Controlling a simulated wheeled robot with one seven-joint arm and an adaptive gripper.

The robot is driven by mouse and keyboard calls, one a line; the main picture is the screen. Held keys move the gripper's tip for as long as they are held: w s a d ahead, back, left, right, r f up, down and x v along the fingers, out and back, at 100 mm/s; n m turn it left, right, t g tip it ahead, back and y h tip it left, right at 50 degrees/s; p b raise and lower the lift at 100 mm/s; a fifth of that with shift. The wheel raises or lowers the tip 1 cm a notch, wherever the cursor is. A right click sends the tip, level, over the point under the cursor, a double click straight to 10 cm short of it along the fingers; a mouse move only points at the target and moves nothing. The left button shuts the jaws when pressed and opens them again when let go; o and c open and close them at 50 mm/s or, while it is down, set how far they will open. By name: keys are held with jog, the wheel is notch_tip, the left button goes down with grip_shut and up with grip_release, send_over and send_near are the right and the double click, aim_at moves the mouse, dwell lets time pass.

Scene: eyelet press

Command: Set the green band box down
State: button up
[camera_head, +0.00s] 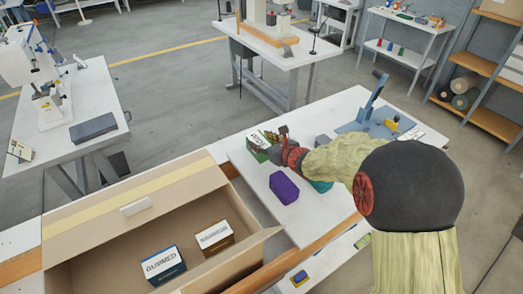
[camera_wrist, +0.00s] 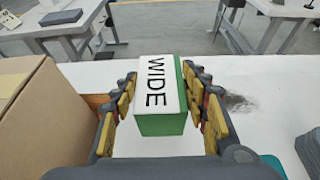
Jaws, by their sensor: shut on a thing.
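The green band box (camera_wrist: 158,100) is a white-topped box with green sides and the word "WIDE" on top. It sits between the two fingers of my gripper (camera_wrist: 160,78) in the wrist view, and the gripper is shut on it. In the head view the box (camera_head: 257,146) is at the far left part of the white worktop (camera_head: 306,215), with my gripper (camera_head: 277,138) at its right side. The box looks upright. I cannot tell whether its underside touches the worktop.
An open cardboard carton (camera_head: 110,245) stands left of the worktop and holds a "GUMMED" box (camera_head: 164,265) and another labelled box (camera_head: 214,237). A purple block (camera_head: 284,187) lies nearer than the green band box. A blue hand-lever press (camera_head: 372,105) stands at the back right.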

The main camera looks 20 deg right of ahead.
jog(key=shift+w+f, duration=0.25)
jog(key=shift+f, duration=0.1)
jog(key=shift+w+f+b, duration=0.1)
jog(key=shift+f+b, duration=0.85)
jog(key=shift+f, duration=0.6)
jog(key=shift+f, duration=0.1)
jog(key=o, duration=1.3)
jog(key=shift+c, duration=0.2)
